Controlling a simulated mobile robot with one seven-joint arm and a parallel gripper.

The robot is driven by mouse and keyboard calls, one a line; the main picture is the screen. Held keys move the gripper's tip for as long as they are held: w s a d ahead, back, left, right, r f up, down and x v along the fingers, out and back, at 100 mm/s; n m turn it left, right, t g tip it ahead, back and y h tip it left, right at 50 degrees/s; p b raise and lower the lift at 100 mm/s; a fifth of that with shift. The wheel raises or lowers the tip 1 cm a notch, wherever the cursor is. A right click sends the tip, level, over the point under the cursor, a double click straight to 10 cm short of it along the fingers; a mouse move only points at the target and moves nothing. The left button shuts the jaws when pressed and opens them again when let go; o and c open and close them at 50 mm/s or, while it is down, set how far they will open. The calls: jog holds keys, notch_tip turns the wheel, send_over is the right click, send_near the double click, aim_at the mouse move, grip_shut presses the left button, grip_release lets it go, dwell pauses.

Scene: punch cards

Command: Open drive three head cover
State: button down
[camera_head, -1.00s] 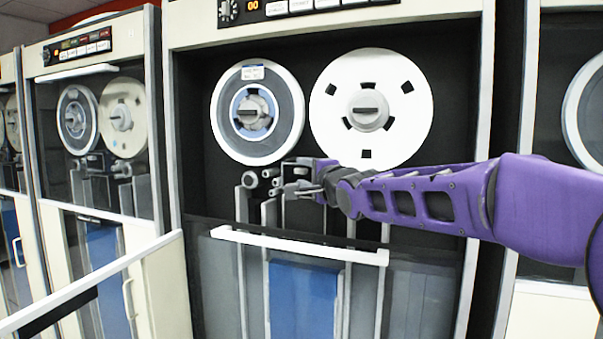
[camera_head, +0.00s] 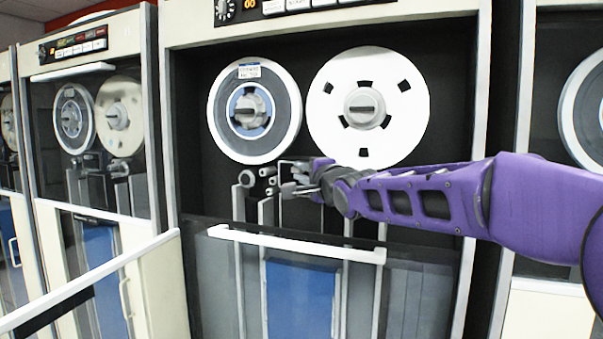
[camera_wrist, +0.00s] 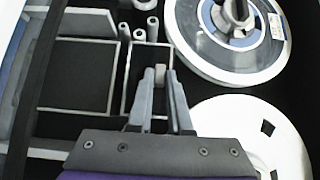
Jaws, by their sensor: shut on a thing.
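The tape drive in front of me has a blue-labelled reel (camera_head: 254,110) at left and a white reel (camera_head: 368,107) at right. Below and between them is the head area with small rollers (camera_head: 248,178). My gripper (camera_head: 298,183) reaches in from the right at the head area. In the wrist view my gripper (camera_wrist: 161,76) has its fingertips closed on a small grey tab (camera_wrist: 160,73), which I take to be part of the head cover. A thin grey rectangular frame (camera_wrist: 126,75) surrounds the fingertips there. The fingers partly hide the cover, and how far it stands open cannot be told.
A white-handled glass door (camera_head: 300,243) is lowered below the head area, under my arm. An open panel with a white top edge (camera_head: 90,280) juts out at lower left. Other drives stand left (camera_head: 95,120) and right. Both reels are close to the gripper.

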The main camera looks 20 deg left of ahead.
jog(key=shift+s+a+f+n+t+y+b, duration=0.1)
jog(key=shift+s+f+n+t+y+b, duration=0.3)
jog(key=shift+n+y, duration=0.85)
jog(key=shift+s+d+f+n+t+y+b, duration=0.1)
jog(key=shift+s+f+n+y+b, duration=0.4)
jog(key=shift+n, duration=1.1)
jog(key=shift+s+a+f+n+t+y+b, duration=0.15)
jog(key=shift+f+n+y+b, duration=0.3)
jog(key=shift+f+n+y, duration=0.7)
jog(key=shift+r+n+y, duration=0.25)
jog(key=shift+n+y, duration=0.05)
jog(key=shift+n, duration=0.2)
jog(key=c, duration=0.8)
grip_release()
jog(key=shift+c, duration=0.2)
jog(key=shift+s+f, duration=0.1)
jog(key=v, duration=1.7)
jog(key=shift+f, duration=0.2)
